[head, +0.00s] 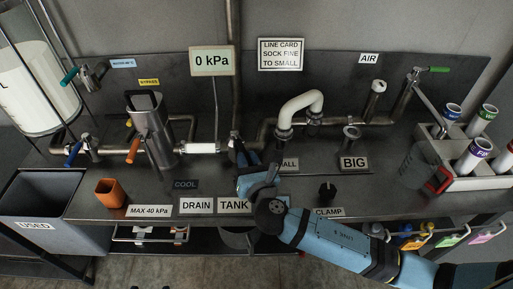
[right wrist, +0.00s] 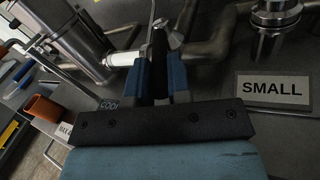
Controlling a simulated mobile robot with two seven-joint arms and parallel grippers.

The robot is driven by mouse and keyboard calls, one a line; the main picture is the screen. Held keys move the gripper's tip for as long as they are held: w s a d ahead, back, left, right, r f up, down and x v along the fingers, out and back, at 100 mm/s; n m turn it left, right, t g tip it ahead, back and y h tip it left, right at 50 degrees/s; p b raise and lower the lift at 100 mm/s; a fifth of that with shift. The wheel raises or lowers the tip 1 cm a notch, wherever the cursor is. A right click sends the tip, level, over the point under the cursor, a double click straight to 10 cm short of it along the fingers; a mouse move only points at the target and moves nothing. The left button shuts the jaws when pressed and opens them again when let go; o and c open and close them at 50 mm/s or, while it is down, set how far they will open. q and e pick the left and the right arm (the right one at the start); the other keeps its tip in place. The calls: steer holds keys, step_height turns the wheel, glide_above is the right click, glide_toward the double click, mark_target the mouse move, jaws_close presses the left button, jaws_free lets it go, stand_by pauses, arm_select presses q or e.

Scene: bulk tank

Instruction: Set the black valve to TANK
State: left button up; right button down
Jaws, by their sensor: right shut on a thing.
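The black valve's dark handle (right wrist: 160,45) stands between the two blue fingers of my right gripper (right wrist: 162,72) in the right wrist view. The gripper is shut on it. In the head view my right gripper (head: 246,157) reaches the pipework above the TANK label (head: 234,205), and it hides most of the valve. The DRAIN label (head: 196,205) lies left of TANK on the bench front. Which label the handle points at cannot be told. My left gripper is not in view.
A steel filter housing (head: 151,135) with an orange handle (head: 133,150) stands left of my gripper. An orange cup (head: 109,192) sits at the front left. A white curved pipe (head: 302,104) rises to the right. A gauge sign reads 0 kPa (head: 212,61).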

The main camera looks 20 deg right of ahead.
arm_select(q)
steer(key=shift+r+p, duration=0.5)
steer(key=shift+p, duration=0.45)
arm_select(e)
steer(key=a+m+h, duration=0.1)
steer(key=m+h, duration=0.1)
steer(key=a+m+h, duration=0.1)
steer(key=a+h, duration=0.1)
steer(key=h, duration=0.1)
steer(key=shift+w+a+m+g+h, duration=0.2)
steer(key=shift+a+m+g+h, duration=0.1)
steer(key=shift+m, duration=0.1)
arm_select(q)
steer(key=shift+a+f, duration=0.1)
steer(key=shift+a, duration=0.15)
arm_select(e)
steer(key=c, duration=1.1)
jaws_free()
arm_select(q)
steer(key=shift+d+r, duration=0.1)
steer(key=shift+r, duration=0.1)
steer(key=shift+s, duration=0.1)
